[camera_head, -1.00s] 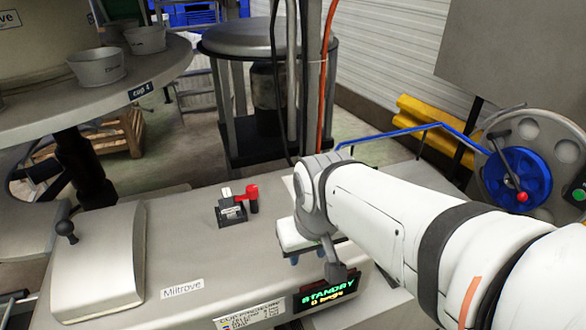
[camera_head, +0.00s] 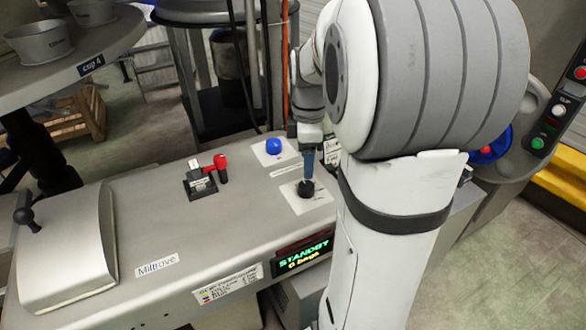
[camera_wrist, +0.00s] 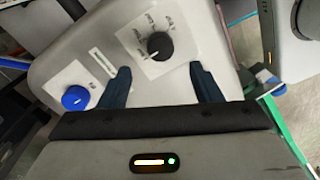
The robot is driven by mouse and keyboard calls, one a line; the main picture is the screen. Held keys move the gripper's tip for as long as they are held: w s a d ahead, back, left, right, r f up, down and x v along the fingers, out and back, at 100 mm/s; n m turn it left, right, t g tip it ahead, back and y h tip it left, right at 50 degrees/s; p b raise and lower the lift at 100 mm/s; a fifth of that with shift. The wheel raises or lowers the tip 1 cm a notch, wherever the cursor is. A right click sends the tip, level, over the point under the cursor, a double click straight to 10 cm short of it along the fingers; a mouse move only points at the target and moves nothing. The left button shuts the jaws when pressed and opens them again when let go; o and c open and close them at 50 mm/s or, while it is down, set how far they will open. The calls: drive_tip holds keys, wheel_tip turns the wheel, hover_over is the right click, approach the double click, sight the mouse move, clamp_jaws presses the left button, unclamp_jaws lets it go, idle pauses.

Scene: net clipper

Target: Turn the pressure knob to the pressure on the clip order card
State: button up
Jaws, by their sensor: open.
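A black knob (camera_head: 305,188) sits on a pale plate on the grey machine top. It also shows in the wrist view (camera_wrist: 160,45), with small words around it that I cannot read surely. A blue knob (camera_head: 273,147) sits on another plate behind it; it is at the lower left in the wrist view (camera_wrist: 75,98). I cannot read which one is labelled pressure. My gripper (camera_wrist: 159,69) is open, its blue fingers pointing at the black knob from above, one to each side in the picture. A card with coloured marks (camera_head: 228,283) is on the front edge; its text is too small to read.
A display (camera_head: 303,254) reads STANDBY, 0 bags. A red lever (camera_head: 220,167) stands left of the black knob. A hinged cover with a black handle (camera_head: 68,255) is at the left. A button panel (camera_head: 557,112) is at the right. My arm hides the right of the machine.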

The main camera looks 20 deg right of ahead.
sight(306, 185)
wheel_tip(306, 185, down, 7)
drive_tip(key=shift+s+a+f, duration=0.1)
drive_tip(key=shift+s+f, duration=0.05)
drive_tip(key=shift+f, duration=0.05)
idle(0.3)
